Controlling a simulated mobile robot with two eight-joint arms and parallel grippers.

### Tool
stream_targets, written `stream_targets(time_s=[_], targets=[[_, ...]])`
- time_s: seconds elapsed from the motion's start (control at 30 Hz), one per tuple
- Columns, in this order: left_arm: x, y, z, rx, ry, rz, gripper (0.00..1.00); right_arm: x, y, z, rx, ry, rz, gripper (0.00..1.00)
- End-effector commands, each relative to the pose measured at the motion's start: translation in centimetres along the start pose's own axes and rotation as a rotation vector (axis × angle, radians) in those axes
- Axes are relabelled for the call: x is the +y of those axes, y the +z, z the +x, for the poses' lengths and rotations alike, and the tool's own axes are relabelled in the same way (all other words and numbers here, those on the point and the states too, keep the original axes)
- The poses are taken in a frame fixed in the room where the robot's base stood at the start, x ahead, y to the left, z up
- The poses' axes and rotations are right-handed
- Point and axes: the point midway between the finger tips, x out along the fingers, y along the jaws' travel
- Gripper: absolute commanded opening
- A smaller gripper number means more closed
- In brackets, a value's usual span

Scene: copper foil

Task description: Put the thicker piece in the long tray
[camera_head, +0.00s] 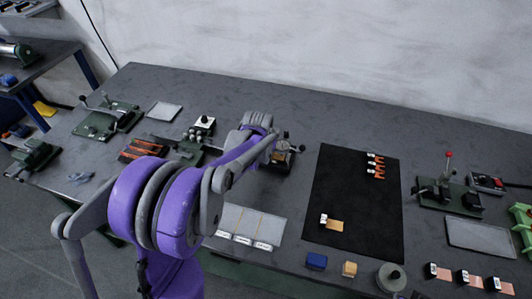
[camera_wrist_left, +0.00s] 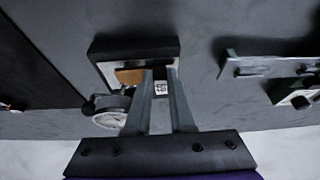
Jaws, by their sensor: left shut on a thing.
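My left gripper (camera_wrist_left: 163,80) is shut on the white tag of a copper piece (camera_wrist_left: 130,76) in the left wrist view. The copper piece lies over a dark-edged gauge block with a round dial (camera_wrist_left: 109,121) beside it. In the head view this gauge (camera_head: 286,156) stands left of the black mat, and my arm partly hides it. Another tagged copper piece (camera_head: 335,225) lies low on the mat. I cannot tell from the frames which piece is thicker. A pale tray with dividing lines and white labels (camera_head: 268,222) stands left of the mat; I cannot tell which tray is the long one.
The black mat (camera_head: 345,190) has several small orange tagged pieces (camera_head: 376,170) at its top. A blue block (camera_head: 316,261), a tan block (camera_head: 349,269) and a round grey weight (camera_head: 391,278) stand near the front edge. Another pale tray (camera_head: 480,237) is at right.

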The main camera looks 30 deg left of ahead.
Motion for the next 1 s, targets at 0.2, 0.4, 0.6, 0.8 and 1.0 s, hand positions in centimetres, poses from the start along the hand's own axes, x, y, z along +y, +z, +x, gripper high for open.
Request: stream_targets(time_s=[0.2,0.4,0.6,0.8,1.0], targets=[[-0.5,0.0,0.0,0.0,-0.001,-0.001,0.0,0.0,0.1,0.0,0.0,0.0,0.0,0.0],[-1.0,0.0,0.0,0.0,-0.001,-0.001,0.0,0.0,0.1,0.1,-0.001,0.0,0.0,0.0],[-1.5,0.0,0.0,0.0,0.0,-0.001,0.0,0.0,0.1,0.1,-0.001,0.0,0.0,0.0],[-2.0,0.0,0.0,0.0,0.0,-0.002,0.0,0.0,0.2,0.2,-0.002,0.0,0.0,0.0],[-2.5,0.0,0.0,0.0,0.0,0.0,0.0,0.0,0.2,0.2,-0.002,0.0,0.0,0.0]])
